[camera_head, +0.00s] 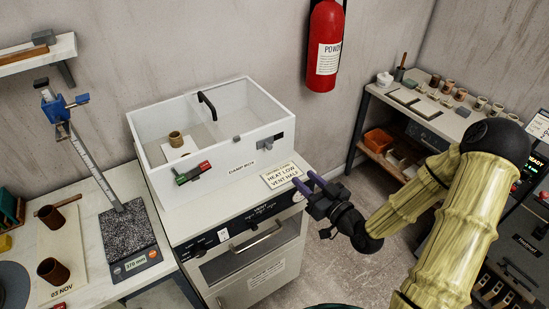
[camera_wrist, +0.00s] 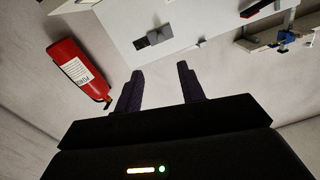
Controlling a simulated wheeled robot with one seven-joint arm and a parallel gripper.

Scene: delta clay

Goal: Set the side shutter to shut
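A white open-topped box (camera_head: 220,181) stands on a white cabinet. On the right part of its front wall is a small dark sliding piece on a grey plate (camera_head: 271,142), which looks like the side shutter; its setting is too small to read. The same piece shows in the wrist view (camera_wrist: 153,38), beyond the fingertips. My gripper (camera_head: 304,182) is open and empty, with two purple fingers apart, in front of the cabinet's right end. It also shows in the wrist view (camera_wrist: 160,75), apart from the box.
A card reading "HEAT LOW VENT HALF" (camera_head: 283,176) lies on the cabinet top. A red and green piece (camera_head: 193,173) is on the box's front wall. A black handle (camera_head: 207,104) is at the box's back. A fire extinguisher (camera_head: 324,45) hangs behind. Clear floor lies right of the cabinet.

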